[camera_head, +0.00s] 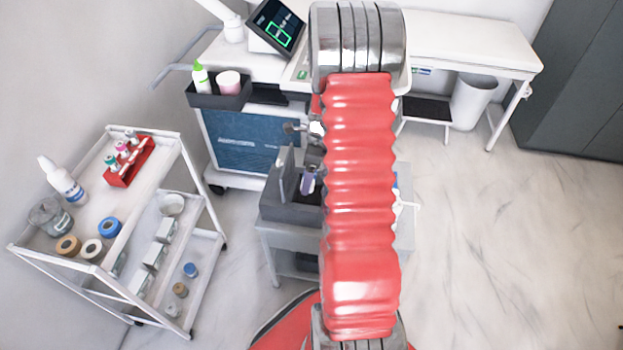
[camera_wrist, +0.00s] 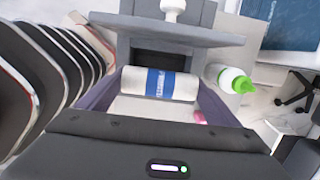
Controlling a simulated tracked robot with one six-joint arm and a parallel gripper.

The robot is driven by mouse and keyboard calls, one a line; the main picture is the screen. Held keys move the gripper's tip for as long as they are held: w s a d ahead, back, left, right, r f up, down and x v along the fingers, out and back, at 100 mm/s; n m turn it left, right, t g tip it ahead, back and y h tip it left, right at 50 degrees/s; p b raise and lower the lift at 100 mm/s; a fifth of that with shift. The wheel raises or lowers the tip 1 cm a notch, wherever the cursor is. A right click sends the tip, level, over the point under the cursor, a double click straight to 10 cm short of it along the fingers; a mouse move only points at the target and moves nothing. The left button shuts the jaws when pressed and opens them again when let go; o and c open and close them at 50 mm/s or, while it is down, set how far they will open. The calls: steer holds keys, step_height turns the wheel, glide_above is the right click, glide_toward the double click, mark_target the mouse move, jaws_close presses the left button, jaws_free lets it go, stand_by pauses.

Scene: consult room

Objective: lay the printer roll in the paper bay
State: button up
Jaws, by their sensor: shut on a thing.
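The printer roll (camera_wrist: 158,83), white with a blue printed band, lies crosswise between the two purple-grey fingers of my gripper (camera_wrist: 157,92) in the wrist view. My gripper is shut on it. Just beyond the roll is a grey printer-like unit (camera_wrist: 185,36) with a dark opening, which I take as the paper bay (camera_wrist: 165,61). In the head view a grey unit (camera_head: 284,207) with an upright flap stands on a small grey table, beside a purple finger. My red-sleeved arm hides the roll there. I cannot tell whether the roll touches the bay.
A green-capped bottle (camera_wrist: 230,78) is right of the roll in the wrist view. In the head view, a white trolley (camera_head: 96,215) with tapes and bottles stands left. A blue-fronted cabinet (camera_head: 240,140) with a screen (camera_head: 276,26) is behind. Floor at right is clear.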

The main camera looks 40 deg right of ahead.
steer(key=shift+f, duration=0.1)
steer(key=shift+f, duration=1.75)
steer(key=shift+f, duration=0.6)
steer(key=o, duration=1.1)
steer(key=shift+a, duration=0.1)
steer(key=shift+r, duration=0.7)
steer(key=r, duration=0.4)
steer(key=s+d+r, duration=0.1)
steer(key=r, duration=0.6)
steer(key=shift+s+d+r, duration=0.15)
steer(key=shift+s+r, duration=0.1)
steer(key=shift+r, duration=0.1)
